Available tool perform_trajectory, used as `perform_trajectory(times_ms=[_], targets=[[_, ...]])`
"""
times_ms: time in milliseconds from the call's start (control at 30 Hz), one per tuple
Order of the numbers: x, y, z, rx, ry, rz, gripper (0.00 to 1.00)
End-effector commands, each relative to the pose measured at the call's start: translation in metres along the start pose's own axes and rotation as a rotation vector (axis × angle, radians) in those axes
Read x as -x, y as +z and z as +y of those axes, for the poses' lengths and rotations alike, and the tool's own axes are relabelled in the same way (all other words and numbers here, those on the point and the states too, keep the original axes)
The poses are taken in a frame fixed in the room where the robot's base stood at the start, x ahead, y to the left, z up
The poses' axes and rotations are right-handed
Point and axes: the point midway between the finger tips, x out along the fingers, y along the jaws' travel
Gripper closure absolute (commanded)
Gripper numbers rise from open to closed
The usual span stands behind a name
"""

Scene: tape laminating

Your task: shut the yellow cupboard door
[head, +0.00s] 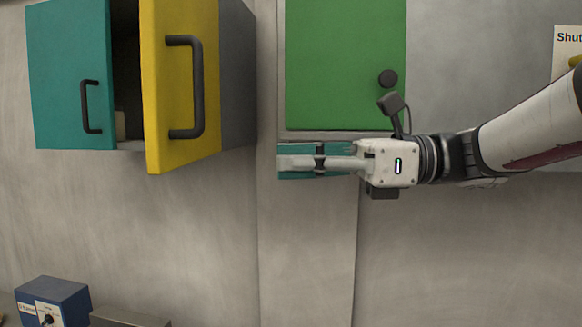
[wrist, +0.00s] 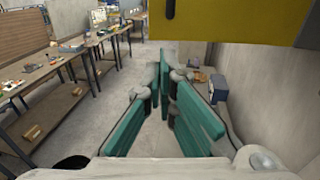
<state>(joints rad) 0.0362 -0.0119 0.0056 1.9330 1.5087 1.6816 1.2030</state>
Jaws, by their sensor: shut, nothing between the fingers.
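The yellow cupboard door (head: 180,85) hangs ajar on the wall cupboard at the upper left of the head view. A dark gap shows between it and the teal door (head: 70,75) on its left. It has a black bar handle (head: 197,85). In the wrist view, the yellow door (wrist: 240,18) fills the top right, with a bit of dark handle (wrist: 168,8) at its left edge. My gripper (head: 282,162) is shut and empty, right of the yellow door and apart from it, pointing left. Its teal fingers (wrist: 164,78) show in the wrist view.
A closed green door (head: 345,65) with a black knob (head: 387,78) is just above my gripper. A blue box (head: 50,300) stands low at the left. Workbenches (wrist: 60,65) line the left of the wrist view. Bare wall lies below the cupboard.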

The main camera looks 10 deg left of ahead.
Motion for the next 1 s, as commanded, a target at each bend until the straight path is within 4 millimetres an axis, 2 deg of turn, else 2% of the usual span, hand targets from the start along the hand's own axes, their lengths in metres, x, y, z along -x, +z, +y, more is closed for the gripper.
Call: perform_trajectory(times_ms=[167, 267, 700, 833, 1000], targets=[[-0.009, 0.005, -0.002, -0.015, 0.006, -0.024, 1.0], [-0.024, 0.005, -0.001, -0.015, 0.007, -0.023, 1.0], [-0.107, 0.007, -0.001, -0.014, 0.005, -0.021, 1.0], [-0.125, 0.007, -0.001, -0.015, 0.004, -0.021, 1.0], [-0.137, 0.007, -0.002, -0.013, 0.002, -0.021, 1.0]])
